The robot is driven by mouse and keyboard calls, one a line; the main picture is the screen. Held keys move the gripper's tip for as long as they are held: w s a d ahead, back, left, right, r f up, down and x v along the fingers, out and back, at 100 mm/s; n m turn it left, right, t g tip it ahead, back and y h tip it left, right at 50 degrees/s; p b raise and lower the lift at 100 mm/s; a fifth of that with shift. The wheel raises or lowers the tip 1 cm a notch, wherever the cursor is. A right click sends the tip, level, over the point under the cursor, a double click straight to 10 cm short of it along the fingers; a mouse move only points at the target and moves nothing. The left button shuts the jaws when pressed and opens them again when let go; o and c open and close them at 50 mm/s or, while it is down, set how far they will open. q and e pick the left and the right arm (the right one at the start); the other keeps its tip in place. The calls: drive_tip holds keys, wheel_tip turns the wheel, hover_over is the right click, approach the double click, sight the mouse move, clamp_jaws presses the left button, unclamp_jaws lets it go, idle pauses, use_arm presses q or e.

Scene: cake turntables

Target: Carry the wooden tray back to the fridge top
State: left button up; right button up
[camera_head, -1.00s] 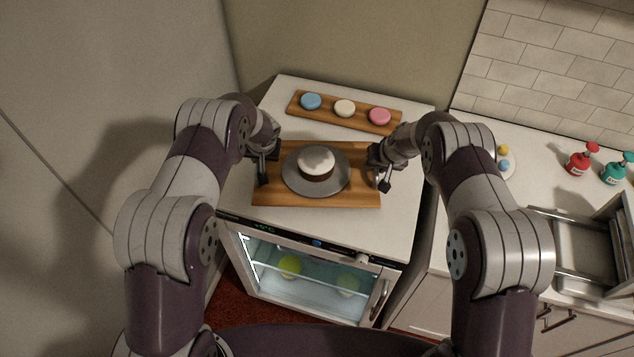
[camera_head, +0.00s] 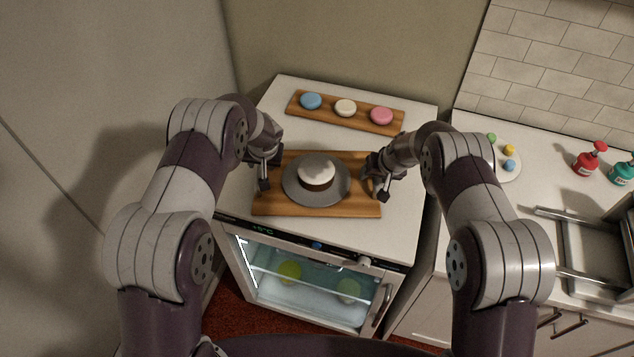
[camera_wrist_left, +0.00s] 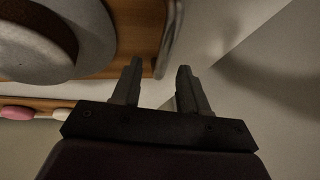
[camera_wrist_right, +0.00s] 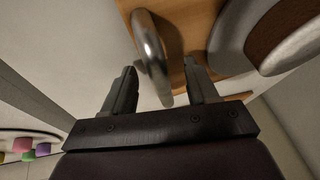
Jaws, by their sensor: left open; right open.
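The wooden tray (camera_head: 268,205) lies on the white fridge top (camera_head: 395,215), near its front edge. It bears a grey turntable plate (camera_head: 340,190) with a small white-topped brown cake (camera_head: 317,170). My left gripper (camera_head: 264,183) is open at the tray's left end; the left wrist view shows a metal handle (camera_wrist_left: 172,40) between its fingertips (camera_wrist_left: 160,66). My right gripper (camera_head: 379,190) is open at the right end; in the right wrist view a curved metal handle (camera_wrist_right: 150,50) stands between its fingers (camera_wrist_right: 160,68). Neither gripper is closed on a handle.
A narrow wooden board (camera_head: 360,121) with blue, cream and pink macarons lies behind the tray. The lit glass fridge door (camera_head: 305,285) is below. The counter at right holds a plate of small coloured pieces (camera_head: 508,172), red (camera_head: 588,160) and teal (camera_head: 622,174) bottles, and a metal rack (camera_head: 570,240).

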drive_tip(key=shift+s+d+r, duration=0.1)
drive_tip(key=shift+r, duration=0.05)
use_arm(q)
drive_tip(key=v, duration=0.8)
drive_tip(key=shift+s+r, duration=0.15)
use_arm(e)
drive_tip(key=v, duration=1.2)
use_arm(q)
drive_tip(key=shift+d, duration=0.1)
drive_tip(key=s+a+r+g+h+b, duration=0.1)
drive_tip(key=s+r+g+h+b, duration=0.1)
drive_tip(key=s, duration=2.5)
drive_tip(key=shift+s+a+r+g+b, duration=0.25)
drive_tip(key=shift+r+g+b, duration=0.2)
drive_tip(key=shift+r, duration=0.5)
use_arm(e)
drive_tip(key=s+d+r+g+h, duration=0.1)
drive_tip(key=s+d+r, duration=0.1)
drive_tip(key=s, duration=1.1)
drive_tip(key=s+d+r+g+h, duration=0.1)
drive_tip(key=s+d+r+g, duration=0.1)
drive_tip(key=s, duration=1.2)
drive_tip(key=shift+s+r, duration=0.2)
drive_tip(key=shift+r, duration=0.25)
